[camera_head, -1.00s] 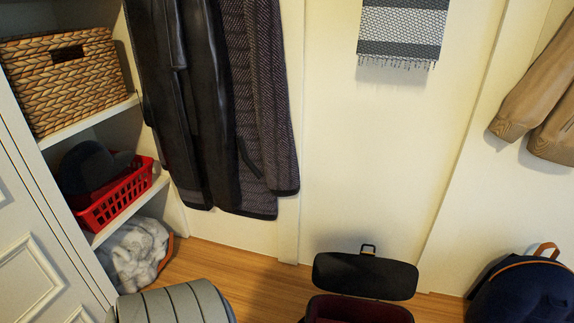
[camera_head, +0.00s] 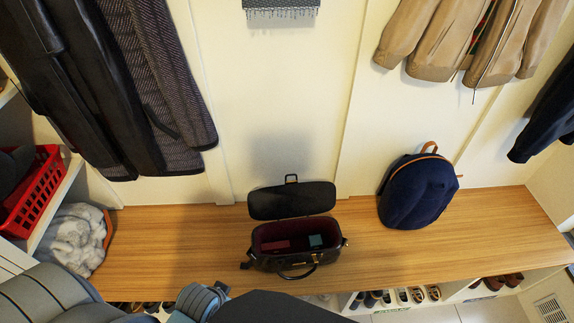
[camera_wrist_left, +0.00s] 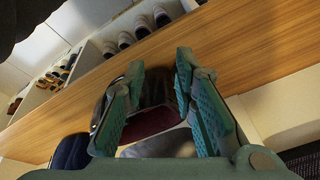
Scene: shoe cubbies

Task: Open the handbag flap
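The black handbag (camera_head: 327,258) stands on the wooden bench in the head view. Its flap (camera_head: 291,201) is raised and tipped back toward the wall, with a small metal clasp on its top edge. The dark red inside shows, with a red item and a teal item in it. My left gripper (camera_wrist_left: 160,75) is open, its two green fingers spread. Part of the handbag (camera_wrist_left: 150,122) shows between and behind them. In the head view the left arm is at the bottom left, short of the bag. My right gripper is not in view.
A navy backpack (camera_head: 417,191) leans on the wall right of the bag. Coats hang above. Shoes (camera_head: 402,296) fill cubbies under the bench (camera_head: 480,232), whose top is mostly clear.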

